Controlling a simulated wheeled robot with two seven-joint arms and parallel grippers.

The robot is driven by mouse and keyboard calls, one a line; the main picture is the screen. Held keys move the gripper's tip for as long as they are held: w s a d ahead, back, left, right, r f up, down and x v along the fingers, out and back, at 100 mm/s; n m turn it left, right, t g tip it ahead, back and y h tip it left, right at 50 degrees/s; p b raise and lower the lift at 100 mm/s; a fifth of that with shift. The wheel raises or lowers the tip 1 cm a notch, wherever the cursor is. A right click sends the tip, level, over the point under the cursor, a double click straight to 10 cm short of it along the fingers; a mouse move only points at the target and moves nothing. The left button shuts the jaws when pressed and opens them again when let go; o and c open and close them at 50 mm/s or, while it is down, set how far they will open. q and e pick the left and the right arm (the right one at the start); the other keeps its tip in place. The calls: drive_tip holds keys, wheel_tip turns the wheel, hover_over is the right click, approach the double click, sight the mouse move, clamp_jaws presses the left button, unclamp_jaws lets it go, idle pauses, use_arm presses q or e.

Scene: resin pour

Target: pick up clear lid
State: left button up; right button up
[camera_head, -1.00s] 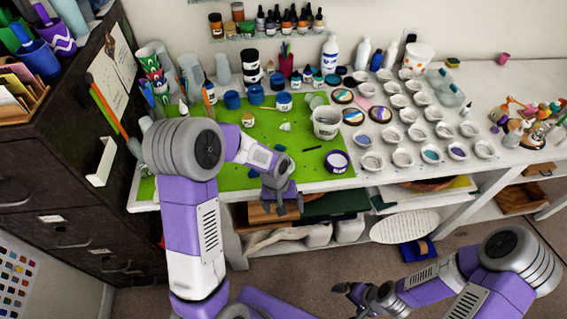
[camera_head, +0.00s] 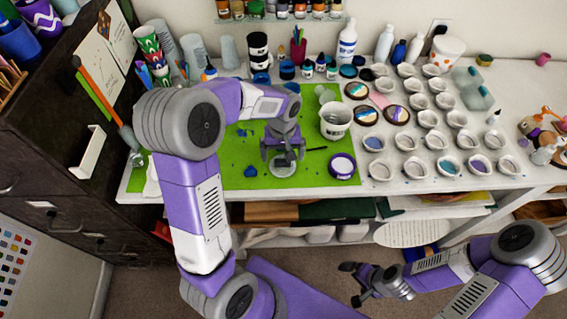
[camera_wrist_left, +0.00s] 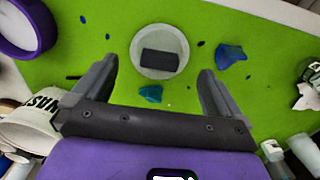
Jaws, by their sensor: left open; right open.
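The clear lid (camera_wrist_left: 147,63) is a round, pale, see-through disc lying flat on the green mat (camera_head: 232,172). A dark rectangle shows in its middle in the left wrist view. My left gripper (camera_head: 283,152) points down just over the lid (camera_head: 283,171) in the head view. In the left wrist view its open fingers stand left and right of the lid's near side, with nothing held between them. The height of the fingertips above the mat is hard to tell. My right gripper (camera_head: 354,284) is open and empty, low in front of the table.
Blue scraps (camera_wrist_left: 231,55) lie on the mat around the lid. A white bucket (camera_head: 335,121) and a purple-rimmed round container (camera_head: 343,166) stand to its right. Many small white cups (camera_head: 437,141) cover the table's right side. Bottles and jars line the back.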

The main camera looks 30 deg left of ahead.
sight(283, 161)
use_arm(q)
wheel_tip(283, 161, down, 4)
drive_tip(key=shift+w+f+b, duration=0.1)
drive_tip(key=shift+f+b, duration=0.1)
drive_tip(key=shift+b, duration=0.15)
drive_tip(key=c, duration=0.7)
drive_tip(key=shift+c, duration=0.2)
drive_tip(key=shift+r, duration=0.15)
